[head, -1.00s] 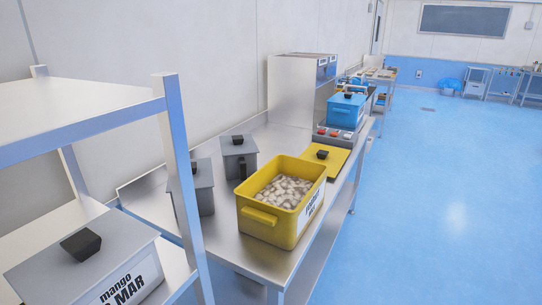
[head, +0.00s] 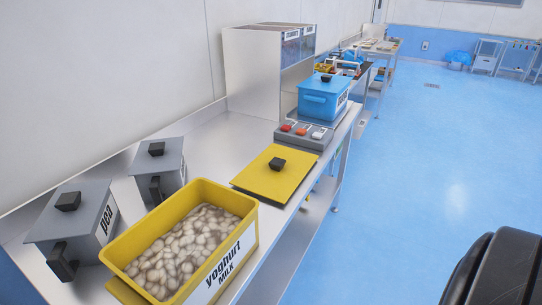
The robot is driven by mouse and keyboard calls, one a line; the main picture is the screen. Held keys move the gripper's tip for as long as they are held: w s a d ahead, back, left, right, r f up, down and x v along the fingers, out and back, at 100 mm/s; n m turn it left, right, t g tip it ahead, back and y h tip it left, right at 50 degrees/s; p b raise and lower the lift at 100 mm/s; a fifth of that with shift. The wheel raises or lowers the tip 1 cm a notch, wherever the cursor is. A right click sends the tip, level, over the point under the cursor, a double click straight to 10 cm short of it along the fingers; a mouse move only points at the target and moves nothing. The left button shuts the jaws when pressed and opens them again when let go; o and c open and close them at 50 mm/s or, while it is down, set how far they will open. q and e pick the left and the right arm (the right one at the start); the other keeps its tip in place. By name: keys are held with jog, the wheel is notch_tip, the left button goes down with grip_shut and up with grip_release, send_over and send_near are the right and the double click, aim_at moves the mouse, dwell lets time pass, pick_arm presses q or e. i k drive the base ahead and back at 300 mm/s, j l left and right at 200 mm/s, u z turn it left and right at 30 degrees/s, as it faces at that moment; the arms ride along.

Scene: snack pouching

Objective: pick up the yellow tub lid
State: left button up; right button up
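The yellow tub lid (head: 257,183) lies flat on the steel table, with a black block-shaped knob (head: 277,165) on top. It is just beyond the open yellow tub (head: 239,202), which is labelled "yoghurt MILK" and full of pale, nut-like pieces. The lid is close to the table's right edge and in front of the button panel. Neither gripper's fingers show in the head view. A dark rounded part of mine is at the lower right corner.
Two grey lidded containers with handles, one labelled "pea" (head: 84,228) and one behind it (head: 160,168), stand left of the tub. A blue lidded tub (head: 322,98) stands behind the button panel (head: 304,134). A steel cabinet (head: 252,72) is at the back. The blue floor at right is open.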

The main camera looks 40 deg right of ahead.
aim_at(276, 174)
jog(key=i+l, duration=0.1)
jog(key=l, duration=0.6)
jog(key=i+l+u, duration=0.15)
jog(key=l, duration=1.25)
jog(key=i+u, duration=0.05)
